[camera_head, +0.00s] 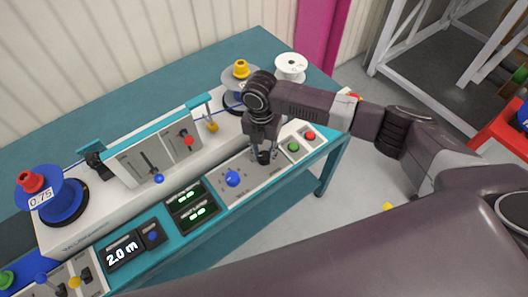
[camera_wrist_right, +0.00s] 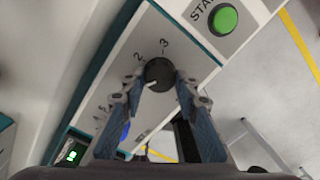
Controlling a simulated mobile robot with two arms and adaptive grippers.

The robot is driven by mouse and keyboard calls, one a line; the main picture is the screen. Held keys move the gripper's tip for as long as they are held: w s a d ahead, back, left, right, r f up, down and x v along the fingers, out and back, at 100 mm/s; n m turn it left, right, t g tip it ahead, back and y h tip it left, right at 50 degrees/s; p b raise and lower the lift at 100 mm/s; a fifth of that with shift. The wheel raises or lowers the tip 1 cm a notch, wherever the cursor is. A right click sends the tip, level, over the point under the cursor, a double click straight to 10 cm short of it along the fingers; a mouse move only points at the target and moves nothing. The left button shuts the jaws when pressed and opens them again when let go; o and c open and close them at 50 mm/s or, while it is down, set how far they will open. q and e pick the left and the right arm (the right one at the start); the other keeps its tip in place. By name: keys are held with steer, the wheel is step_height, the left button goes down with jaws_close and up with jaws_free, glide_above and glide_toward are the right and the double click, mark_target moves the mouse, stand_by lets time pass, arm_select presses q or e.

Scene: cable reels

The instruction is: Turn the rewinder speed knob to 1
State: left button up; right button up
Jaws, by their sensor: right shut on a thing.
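The speed knob (camera_wrist_right: 159,72) is a round black dial on a grey panel in the right wrist view, with the numbers 2 and 3 printed above it. A small white mark shows near its lower left edge, away from the 2 and 3. I cannot make out a 1. My right gripper (camera_wrist_right: 157,86) is shut on the knob, one finger on each side. In the head view my right gripper (camera_head: 264,152) reaches down onto the panel (camera_head: 212,197) and largely covers the knob. My left gripper is not in view.
A green START button (camera_head: 293,147) and a red button (camera_head: 310,136) lie just right of the knob. A blue ball-topped control (camera_head: 232,179) stands to its left. A reel with a yellow hub (camera_head: 240,70) and a white reel (camera_head: 290,66) stand behind my wrist.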

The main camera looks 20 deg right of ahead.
mark_target(262, 156)
steer(key=shift+w+r, duration=0.1)
steer(key=o, duration=1.1)
steer(key=r, duration=1.2)
steer(key=shift+a, duration=0.25)
